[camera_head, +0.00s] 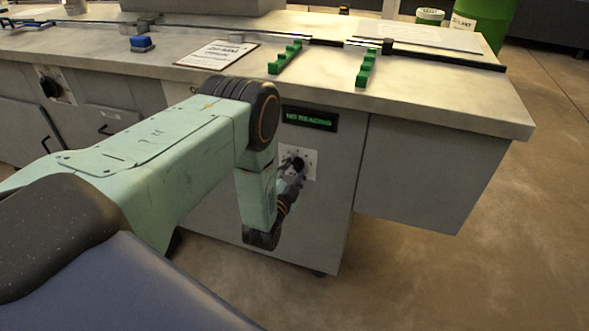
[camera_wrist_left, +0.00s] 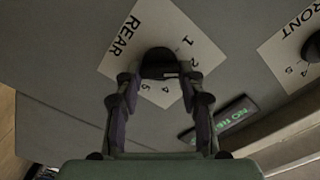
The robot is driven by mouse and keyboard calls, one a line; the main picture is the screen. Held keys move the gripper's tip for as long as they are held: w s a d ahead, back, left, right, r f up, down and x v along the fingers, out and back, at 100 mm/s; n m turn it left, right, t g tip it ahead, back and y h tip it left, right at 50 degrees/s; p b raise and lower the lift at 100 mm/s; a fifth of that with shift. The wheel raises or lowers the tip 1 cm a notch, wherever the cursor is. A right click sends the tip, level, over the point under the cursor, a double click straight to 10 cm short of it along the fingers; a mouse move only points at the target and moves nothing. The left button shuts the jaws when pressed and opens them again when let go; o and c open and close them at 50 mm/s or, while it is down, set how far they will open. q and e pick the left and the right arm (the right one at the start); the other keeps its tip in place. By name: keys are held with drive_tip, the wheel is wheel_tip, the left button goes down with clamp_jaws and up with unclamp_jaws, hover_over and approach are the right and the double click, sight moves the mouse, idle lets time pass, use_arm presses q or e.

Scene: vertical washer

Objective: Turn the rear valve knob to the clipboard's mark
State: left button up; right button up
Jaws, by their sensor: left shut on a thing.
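The rear valve knob (camera_wrist_left: 158,58) is dark and sits on a white plate (camera_wrist_left: 128,42) marked REAR with numbers around it. My left gripper (camera_wrist_left: 160,82) is shut on this knob, one finger on each side. In the head view the knob (camera_head: 299,163) shows on its plate on the cabinet front, with the left gripper (camera_head: 291,181) at it. The fingers hide part of the dial, so the knob's setting cannot be read. The clipboard (camera_head: 217,53) lies on the counter behind my arm; its writing is too small to read. My right gripper is not in view.
A display (camera_head: 309,119) above the knob reads NO READING. A second plate marked FRONT (camera_wrist_left: 285,50) is nearby in the wrist view. Green racks (camera_head: 285,57) and a blue block (camera_head: 141,43) are on the counter (camera_head: 470,100). The floor at right is clear.

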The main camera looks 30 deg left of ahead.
use_arm(q)
drive_tip(key=o, duration=1.2)
drive_tip(key=shift+c, duration=0.2)
drive_tip(key=v, duration=1.2)
